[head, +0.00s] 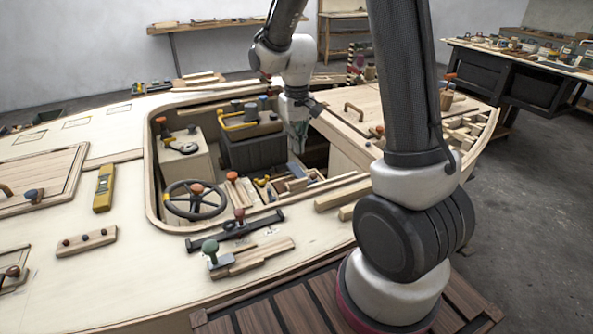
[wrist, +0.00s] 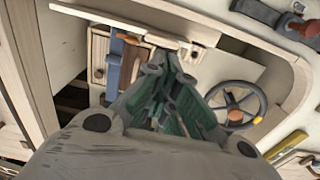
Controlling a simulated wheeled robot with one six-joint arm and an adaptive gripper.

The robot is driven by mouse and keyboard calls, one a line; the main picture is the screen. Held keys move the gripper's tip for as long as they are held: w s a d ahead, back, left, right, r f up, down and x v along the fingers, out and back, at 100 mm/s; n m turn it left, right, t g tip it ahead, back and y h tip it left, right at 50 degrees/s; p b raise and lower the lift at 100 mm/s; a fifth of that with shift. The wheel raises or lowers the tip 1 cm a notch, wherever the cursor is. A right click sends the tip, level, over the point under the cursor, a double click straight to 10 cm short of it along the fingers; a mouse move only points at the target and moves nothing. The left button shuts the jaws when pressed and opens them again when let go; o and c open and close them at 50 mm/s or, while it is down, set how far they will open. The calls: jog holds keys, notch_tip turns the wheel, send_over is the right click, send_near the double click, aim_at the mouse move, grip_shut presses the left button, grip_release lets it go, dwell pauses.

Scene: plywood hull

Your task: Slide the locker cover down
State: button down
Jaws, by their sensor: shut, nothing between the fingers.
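My gripper (head: 298,146) is shut and empty, pointing down into the right part of the hull's cockpit opening. In the wrist view, its fingers (wrist: 172,66) meet close to a pale wooden block on a long pale board (wrist: 140,24); I cannot tell whether they touch. A pale upright panel (wrist: 66,48) stands left of the fingers, above a dark gap (wrist: 74,96). It may be the locker cover, but I cannot tell for sure. In the head view, a pale panel (head: 346,157) stands right of the gripper, beside a dark opening. My arm hides part of that area.
A dark box (head: 252,150) with a yellow handle stands left of my gripper. The steering wheel (head: 194,200) is at the cockpit's left front. Loose wood pieces and tools lie below the gripper.

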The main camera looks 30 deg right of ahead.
send_over(296, 191)
jog(key=w+d, duration=0.1)
jog(key=w, duration=0.1)
notch_tip(296, 191, down, 10)
jog(key=shift+s+r, duration=0.15)
jog(key=shift+r, duration=0.05)
jog(key=shift+f, duration=0.15)
notch_tip(296, 191, down, 8)
jog(key=shift+f, duration=0.15)
notch_tip(296, 191, up, 14)
jog(key=s+d+r+t, duration=0.1)
jog(key=s+r+t, duration=0.1)
jog(key=s+r, duration=0.8)
jog(key=s+d+r+t, duration=0.2)
jog(key=s+r, duration=0.9)
jog(key=s, duration=0.2)
jog(key=shift+s+d+r, duration=0.2)
jog(key=shift+s+d, duration=0.1)
jog(key=shift+s, duration=0.1)
